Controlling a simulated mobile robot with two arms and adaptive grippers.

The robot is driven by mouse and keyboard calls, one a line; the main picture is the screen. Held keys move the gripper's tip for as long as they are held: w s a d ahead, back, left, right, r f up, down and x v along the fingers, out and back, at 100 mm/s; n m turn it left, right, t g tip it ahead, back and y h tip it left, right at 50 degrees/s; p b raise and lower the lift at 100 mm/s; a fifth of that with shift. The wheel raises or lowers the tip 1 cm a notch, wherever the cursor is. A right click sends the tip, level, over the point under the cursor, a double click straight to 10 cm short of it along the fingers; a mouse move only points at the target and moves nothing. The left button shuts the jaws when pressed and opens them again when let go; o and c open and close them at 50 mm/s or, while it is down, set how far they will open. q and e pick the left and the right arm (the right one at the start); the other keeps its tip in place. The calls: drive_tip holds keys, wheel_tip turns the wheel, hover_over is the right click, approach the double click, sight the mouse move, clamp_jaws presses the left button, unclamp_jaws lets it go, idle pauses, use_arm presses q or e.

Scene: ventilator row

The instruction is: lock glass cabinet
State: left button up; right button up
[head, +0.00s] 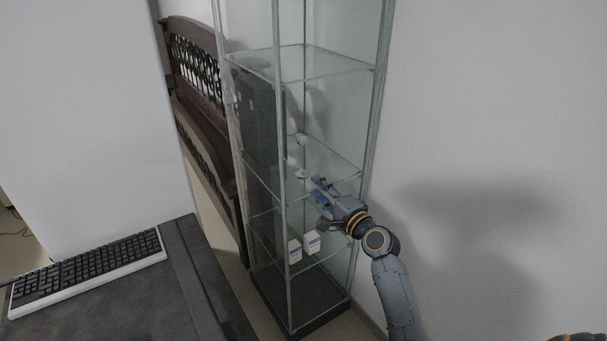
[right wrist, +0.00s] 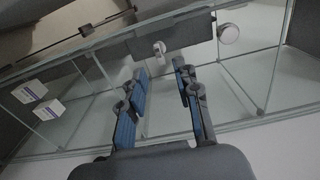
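The tall glass cabinet (head: 322,64) stands against the wall, and its glass panels also fill the right wrist view (right wrist: 262,62). Two small white fittings show at mid height: an upper one (head: 301,140) and a lower one (head: 301,174). In the right wrist view they look like a round knob (right wrist: 228,33) and a smaller white piece (right wrist: 159,48) by a dark grey plate. I cannot tell which is the lock. My right gripper (head: 318,191) is beside the cabinet, just below the fittings. Its blue-padded fingers (right wrist: 160,88) are apart with nothing between them. My left gripper is out of view.
Two small white boxes (head: 312,243) stand low inside the cabinet. A dark wooden bench (head: 203,122) is behind it at left. A grey desk (head: 190,268) with a keyboard (head: 90,268) is at front left. Bare wall (head: 480,110) is at right.

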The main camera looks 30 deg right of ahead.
sight(307, 178)
drive_tip(key=w, duration=0.8)
drive_tip(key=shift+a, duration=0.35)
drive_tip(key=shift+s, duration=0.1)
clamp_jaws()
